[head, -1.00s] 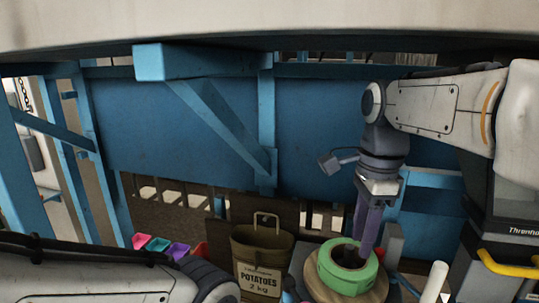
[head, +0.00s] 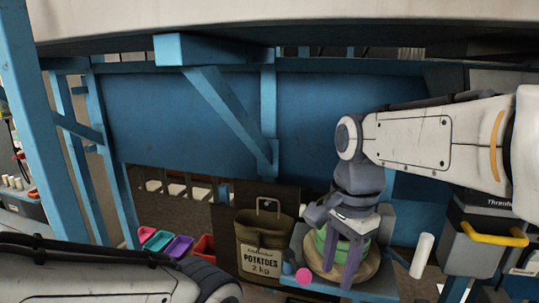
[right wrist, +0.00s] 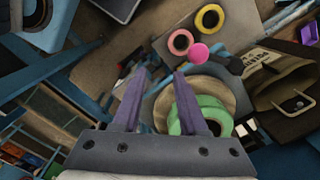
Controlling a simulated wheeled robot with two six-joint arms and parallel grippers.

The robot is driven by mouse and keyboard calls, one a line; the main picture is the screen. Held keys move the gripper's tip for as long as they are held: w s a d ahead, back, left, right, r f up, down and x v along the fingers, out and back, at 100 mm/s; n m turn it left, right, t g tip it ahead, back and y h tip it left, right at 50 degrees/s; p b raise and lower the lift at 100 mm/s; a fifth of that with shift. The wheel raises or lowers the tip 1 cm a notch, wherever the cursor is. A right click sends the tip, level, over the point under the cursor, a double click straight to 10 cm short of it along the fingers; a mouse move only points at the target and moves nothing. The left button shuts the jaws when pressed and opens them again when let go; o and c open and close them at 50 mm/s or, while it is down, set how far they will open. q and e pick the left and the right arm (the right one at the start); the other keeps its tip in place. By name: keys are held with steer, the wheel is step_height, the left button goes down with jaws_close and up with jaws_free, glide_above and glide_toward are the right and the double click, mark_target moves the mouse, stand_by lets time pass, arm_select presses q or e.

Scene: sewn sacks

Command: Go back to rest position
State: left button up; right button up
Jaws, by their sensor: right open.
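My right gripper (head: 343,262) is open, pointing down in front of the green ring (head: 320,240) in the head view. The green ring lies on a round wooden disc (head: 368,268). In the right wrist view, the gripper's purple fingers (right wrist: 162,72) are apart with nothing between the tips, and the right finger partly covers the green ring (right wrist: 212,110). A brown sack (head: 262,262) labelled "POTATOES 2 kg" stands upright and open left of the gripper. My left arm shows at the bottom left, but its gripper is out of view.
A magenta ball (head: 303,276) lies beside the disc. A yellow ring (right wrist: 210,18) and a pink ring (right wrist: 180,42) show in the right wrist view. Coloured bins (head: 178,247) stand at the left. A blue frame post (head: 40,130) and a machine with a yellow handle (head: 494,236) flank the space.

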steer(key=s+a+f+n+b, duration=0.2)
steer(key=s+a+f+n, duration=0.1)
steer(key=s+f+n, duration=0.4)
steer(key=s+a+f+n+b, duration=0.3)
steer(key=s+f+n, duration=0.4)
steer(key=f+n, duration=0.3)
steer(key=shift+s+a+f+n, duration=0.3)
steer(key=shift+a+f+n, duration=0.1)
steer(key=shift+n, duration=0.7)
